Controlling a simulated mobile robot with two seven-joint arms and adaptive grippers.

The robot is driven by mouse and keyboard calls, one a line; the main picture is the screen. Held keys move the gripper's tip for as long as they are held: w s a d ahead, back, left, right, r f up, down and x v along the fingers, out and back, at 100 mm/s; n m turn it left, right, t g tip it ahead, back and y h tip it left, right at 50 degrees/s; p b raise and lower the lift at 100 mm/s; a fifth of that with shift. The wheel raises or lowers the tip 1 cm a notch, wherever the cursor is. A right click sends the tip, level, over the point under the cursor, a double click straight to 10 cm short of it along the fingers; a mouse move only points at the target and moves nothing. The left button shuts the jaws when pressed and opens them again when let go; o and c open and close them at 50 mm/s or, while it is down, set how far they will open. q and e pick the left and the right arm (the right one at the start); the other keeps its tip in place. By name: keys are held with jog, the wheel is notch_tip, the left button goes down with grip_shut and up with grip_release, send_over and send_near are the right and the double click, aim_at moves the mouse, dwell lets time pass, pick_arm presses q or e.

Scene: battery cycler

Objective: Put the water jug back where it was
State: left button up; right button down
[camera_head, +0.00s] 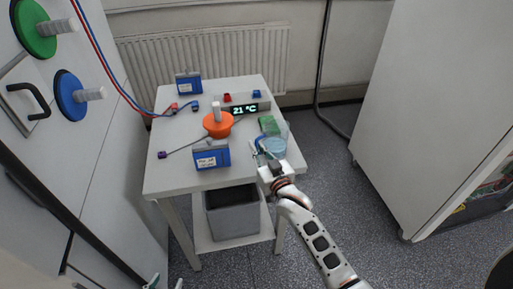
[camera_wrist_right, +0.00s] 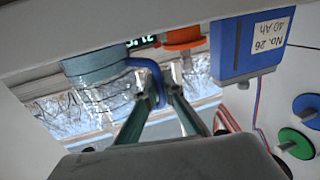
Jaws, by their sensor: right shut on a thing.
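The water jug (camera_head: 275,146) is a clear container with pale blue contents, at the right front edge of the white table. It also shows close up in the right wrist view (camera_wrist_right: 95,75), with a blue handle (camera_wrist_right: 155,78). My right gripper (camera_head: 262,150) is shut on the jug's handle; in the wrist view its fingers (camera_wrist_right: 158,98) lie on either side of it. I cannot tell whether the jug's base touches the table. My left gripper (camera_head: 166,282) shows only as two separated fingertips at the bottom edge, empty.
The white table (camera_head: 172,184) carries an orange funnel-like piece (camera_head: 218,124), a green block (camera_head: 269,125), a display (camera_head: 244,109) and blue batteries (camera_head: 211,155) (camera_head: 188,83). A grey bin (camera_head: 232,215) stands on the lower shelf. A white cabinet (camera_head: 435,110) is at right.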

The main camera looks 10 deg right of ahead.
jog(key=c, duration=2.5)
grip_release()
jog(key=shift+f, duration=0.1)
jog(key=shift+c, duration=0.2)
jog(key=o, duration=0.4)
jog(key=shift+c, duration=0.2)
jog(key=v, duration=1.2)
jog(key=s+d+f+n+g, duration=0.1)
jog(key=s+d+f+g, duration=0.1)
jog(key=s+f, duration=0.6)
jog(key=s+d+f+g+h, duration=0.1)
jog(key=s+d+f+g, duration=0.2)
jog(key=s+f, duration=0.6)
jog(key=s+g, duration=0.1)
jog(key=s, duration=0.3)
jog(key=shift+s+n+g, duration=0.3)
jog(key=shift+n+g, duration=0.1)
